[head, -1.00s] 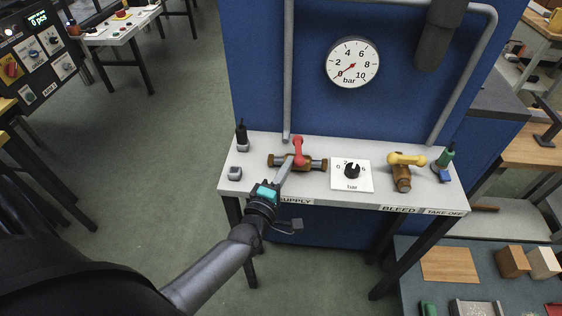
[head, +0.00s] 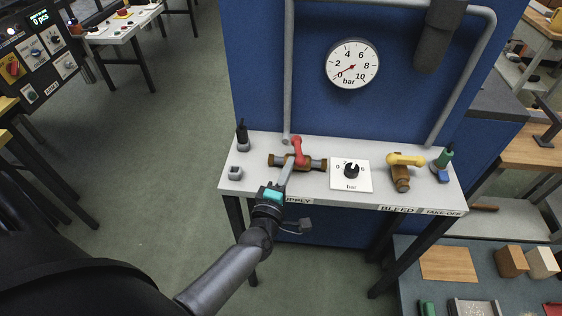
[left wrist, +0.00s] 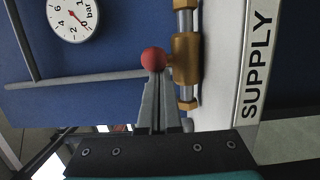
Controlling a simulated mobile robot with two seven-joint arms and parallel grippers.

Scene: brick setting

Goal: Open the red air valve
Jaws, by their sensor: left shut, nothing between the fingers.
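The red air valve lever (head: 298,151) sits on a brass valve body (head: 284,161) on the white bench, above the SUPPLY label. The lever points back toward the blue panel. My left gripper (head: 289,165) is shut and empty, its fingertips right at the front end of the lever. In the left wrist view the lever's red round end (left wrist: 154,59) shows just past the closed fingertips (left wrist: 159,74). I cannot tell whether they touch. The round gauge (head: 352,63) has its needle near 0. My right gripper is not in view.
A black knob on a white dial plate (head: 351,184) stands right of the valve. A yellow lever valve (head: 405,160) is further right, above the BLEED label. A black-topped fitting (head: 242,134) and a small grey fitting (head: 235,173) stand at the bench's left end.

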